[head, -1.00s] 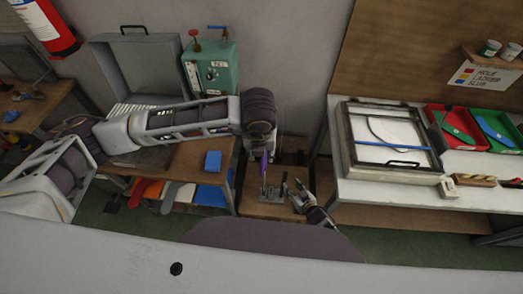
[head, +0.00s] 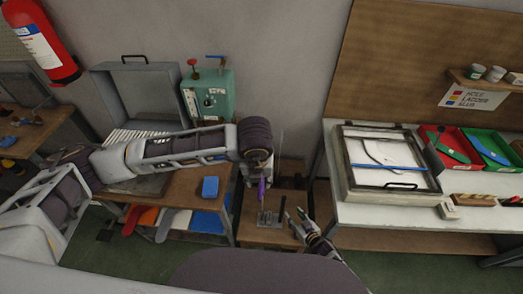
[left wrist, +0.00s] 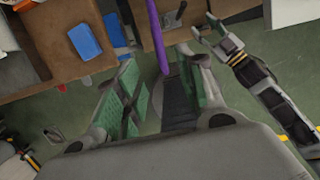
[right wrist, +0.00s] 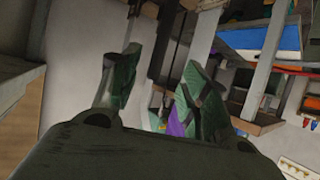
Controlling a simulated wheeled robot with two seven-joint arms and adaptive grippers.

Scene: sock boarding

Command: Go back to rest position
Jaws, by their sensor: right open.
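My left arm comes in from the left in the head view and bends down at its wrist; its gripper (head: 250,178) is partly hidden there. In the left wrist view the green-padded fingers of my left gripper (left wrist: 160,95) stand apart with nothing clearly between them. An upright purple piece (head: 262,190) is close by the left gripper, above a small stand (head: 270,219); it also shows in the left wrist view (left wrist: 159,38). My right gripper (head: 298,221) is low, to the right of the stand. Its fingers are apart and empty in the right wrist view (right wrist: 160,85).
A wooden bench (head: 185,190) with a blue block (head: 210,187) and a green machine (head: 208,97) stands at left. A white table (head: 390,208) with a framed panel (head: 390,160), red tray (head: 432,150) and green tray (head: 498,165) stands at right. Green floor shows between.

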